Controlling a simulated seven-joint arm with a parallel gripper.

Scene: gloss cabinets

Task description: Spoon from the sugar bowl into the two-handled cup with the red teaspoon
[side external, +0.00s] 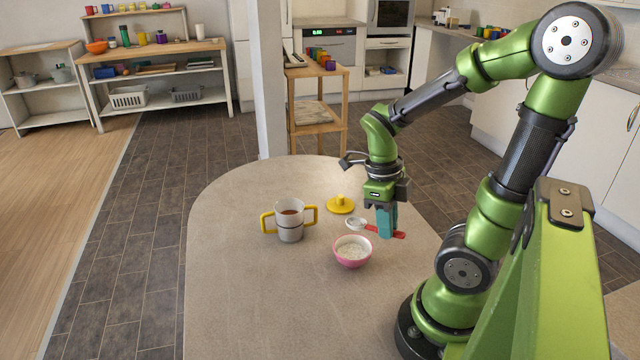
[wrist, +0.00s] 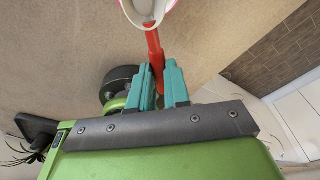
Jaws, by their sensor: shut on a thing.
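My gripper (side external: 386,235) is shut on the red handle of the teaspoon (side external: 371,228), at the right of the sugar bowl in the side view. The spoon's pale, round bowl end points left, just behind the sugar bowl's rim and apparently above the table. The pink sugar bowl (side external: 352,262) holds white sugar. The two-handled cup (side external: 290,233), grey-white with yellow handles, stands upright to the left with brown contents. In the wrist view, the red handle (wrist: 154,48) runs up from between the teal fingers (wrist: 160,78); a pink rim shows at the top edge. Whether the spoon carries sugar is unclear.
A yellow lid with a knob (side external: 340,205) lies on the table (side external: 250,300) behind the cup and bowl. The table's left and front areas are clear. A white post (side external: 268,80) rises beyond the back edge, with a wooden trolley (side external: 318,95) further back.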

